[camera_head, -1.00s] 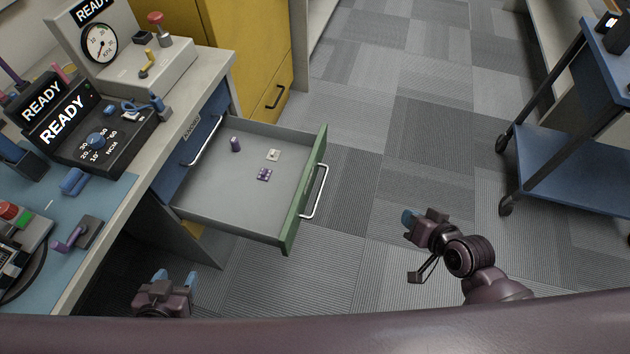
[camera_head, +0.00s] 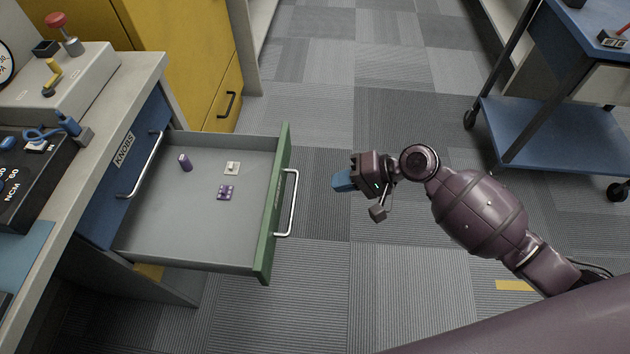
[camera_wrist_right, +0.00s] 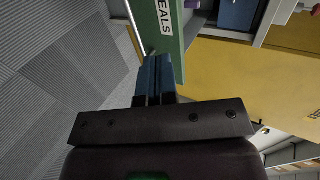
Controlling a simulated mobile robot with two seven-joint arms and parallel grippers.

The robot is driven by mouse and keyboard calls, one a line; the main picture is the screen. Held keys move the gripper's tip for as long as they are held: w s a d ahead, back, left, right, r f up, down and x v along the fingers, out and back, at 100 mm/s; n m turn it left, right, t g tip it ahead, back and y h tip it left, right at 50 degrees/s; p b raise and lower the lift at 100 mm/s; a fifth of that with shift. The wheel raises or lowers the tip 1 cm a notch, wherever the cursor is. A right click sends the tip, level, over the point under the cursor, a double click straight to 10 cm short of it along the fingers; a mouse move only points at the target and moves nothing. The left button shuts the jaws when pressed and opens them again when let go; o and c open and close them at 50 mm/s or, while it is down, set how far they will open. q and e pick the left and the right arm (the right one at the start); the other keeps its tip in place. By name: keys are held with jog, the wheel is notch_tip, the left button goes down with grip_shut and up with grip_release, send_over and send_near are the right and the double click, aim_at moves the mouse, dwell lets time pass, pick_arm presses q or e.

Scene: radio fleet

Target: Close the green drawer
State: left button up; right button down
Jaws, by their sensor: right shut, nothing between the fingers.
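The green drawer (camera_head: 272,215) is pulled well out of the workbench, its green front facing right with a silver handle (camera_head: 289,203). Inside its grey tray lie a purple cylinder, a small white piece and a purple block. My right gripper (camera_head: 341,181) is shut and empty, to the right of the drawer front, its blue fingers pointing left toward it. In the right wrist view the blue fingers (camera_wrist_right: 155,75) reach toward the green front (camera_wrist_right: 165,30), which bears a label ending in "EALS". I cannot tell whether they touch. My left gripper is out of view.
A blue drawer (camera_head: 124,160) labelled KNOBS sits in the bench beside the tray. A yellow cabinet (camera_head: 190,55) stands behind. A blue cart (camera_head: 550,135) is at the right. Carpeted floor is clear around my right arm.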

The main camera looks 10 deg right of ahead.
aim_at(276, 191)
jog(key=x, duration=0.4)
jog(key=b+x, duration=0.1)
jog(key=x, duration=0.2)
jog(key=r+b+x, duration=0.1)
jog(key=x, duration=0.3)
jog(key=shift+w+a+f, duration=0.1)
jog(key=shift+w+a, duration=0.05)
jog(key=shift+a, duration=0.45)
jog(key=shift+w+a, duration=0.2)
jog(key=shift+a, duration=0.25)
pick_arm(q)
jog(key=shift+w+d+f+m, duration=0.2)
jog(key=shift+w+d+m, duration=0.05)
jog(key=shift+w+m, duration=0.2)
pick_arm(e)
jog(key=shift+a, duration=0.1)
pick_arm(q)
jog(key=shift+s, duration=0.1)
pick_arm(e)
jog(key=shift+a, duration=0.1)
